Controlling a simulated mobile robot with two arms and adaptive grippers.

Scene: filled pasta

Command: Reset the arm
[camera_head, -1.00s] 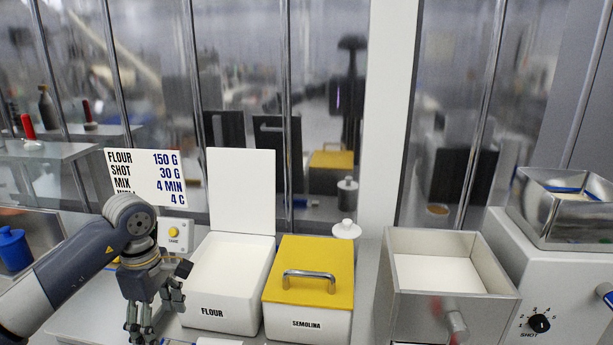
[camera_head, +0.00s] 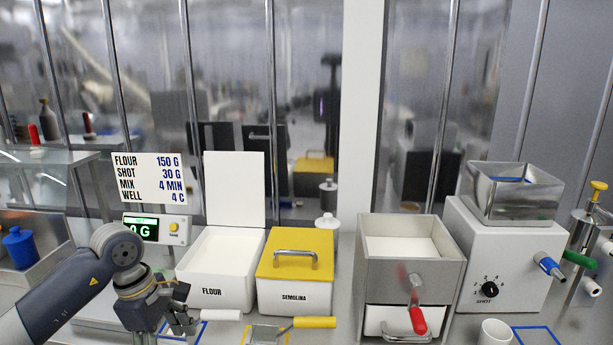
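My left arm comes in from the lower left, and its gripper (camera_head: 183,322) is low over the counter, in front of the flour bin. Its fingers point down beside a white-handled tool (camera_head: 216,315) on a blue-outlined spot. The fingers overlap in this view, so I cannot tell whether they are open or touch the tool. My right gripper is not in view.
The open flour bin (camera_head: 210,291) and the yellow-lidded semolina bin (camera_head: 294,297) stand behind. A yellow-handled scoop (camera_head: 314,322) lies in front. A metal box with a drawer (camera_head: 375,270), the shot machine (camera_head: 520,270) and a white cup (camera_head: 495,333) are at the right.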

